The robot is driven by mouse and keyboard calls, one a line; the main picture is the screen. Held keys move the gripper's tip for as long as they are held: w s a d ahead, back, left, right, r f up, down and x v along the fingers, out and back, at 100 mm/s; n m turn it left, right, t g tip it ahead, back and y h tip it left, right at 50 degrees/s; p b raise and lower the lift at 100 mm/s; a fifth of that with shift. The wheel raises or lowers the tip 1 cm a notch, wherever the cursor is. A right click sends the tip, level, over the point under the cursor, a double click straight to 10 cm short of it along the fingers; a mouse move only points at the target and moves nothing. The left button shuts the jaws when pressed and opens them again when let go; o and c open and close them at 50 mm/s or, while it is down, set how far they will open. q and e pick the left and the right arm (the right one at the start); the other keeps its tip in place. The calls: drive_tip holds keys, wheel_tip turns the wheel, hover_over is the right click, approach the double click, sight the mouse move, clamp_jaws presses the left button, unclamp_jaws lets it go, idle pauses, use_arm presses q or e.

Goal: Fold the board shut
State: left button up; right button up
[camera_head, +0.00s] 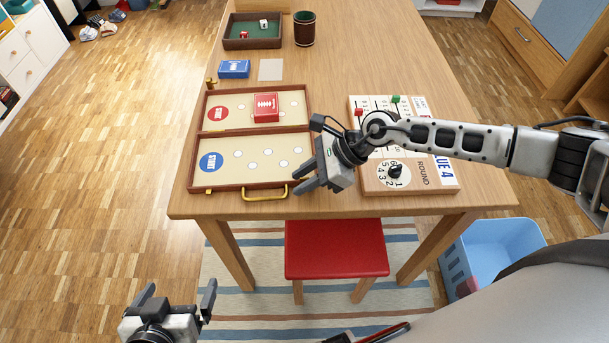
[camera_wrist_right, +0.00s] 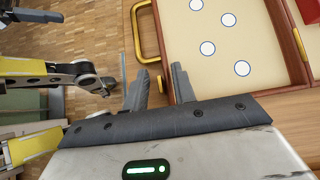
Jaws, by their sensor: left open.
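The board (camera_head: 249,188) is a brown-framed case lying open flat on the table, its two cream halves meeting at a middle seam. The near half has a blue disc and white spots; the far half has a red disc and a red card box (camera_head: 265,108) on it. A yellow handle (camera_head: 265,197) is on the near edge and shows in the right wrist view (camera_wrist_right: 147,35). My right gripper (camera_head: 298,177) is open beside the handle's right end, its fingers pointing toward it; nothing is between them. My left gripper (camera_head: 178,291) is open and empty, low in front of the table.
A scoring board (camera_head: 408,180) with pegs and a dial is on the right, under my right arm. Behind are a blue card box (camera_head: 234,69), pale cards (camera_head: 270,70), a dice tray (camera_head: 253,43) and a cup (camera_head: 304,29). A red stool (camera_head: 336,248) stands in front.

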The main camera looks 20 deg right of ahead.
clamp_jaws()
drive_tip(key=shift+w+r+g, duration=0.1)
drive_tip(key=shift+r+g, duration=0.4)
drive_tip(key=shift+r, duration=0.35)
use_arm(q)
drive_tip(key=shift+w+d+f+b, duration=0.1)
drive_tip(key=shift+d+f+b, duration=0.2)
drive_tip(key=shift+b, duration=0.65)
drive_tip(key=shift+w+d+f+b, duration=0.1)
drive_tip(key=shift+f+b, duration=0.25)
drive_tip(key=shift+b, duration=0.55)
use_arm(e)
drive_tip(key=w+d+r+m+g+y, duration=0.1)
drive_tip(key=w+r+m+g, duration=0.1)
drive_tip(key=r, duration=0.5)
drive_tip(key=shift+w+r+g+y, duration=0.35)
drive_tip(key=shift+w+g, duration=0.25)
drive_tip(key=shift+w, duration=0.25)
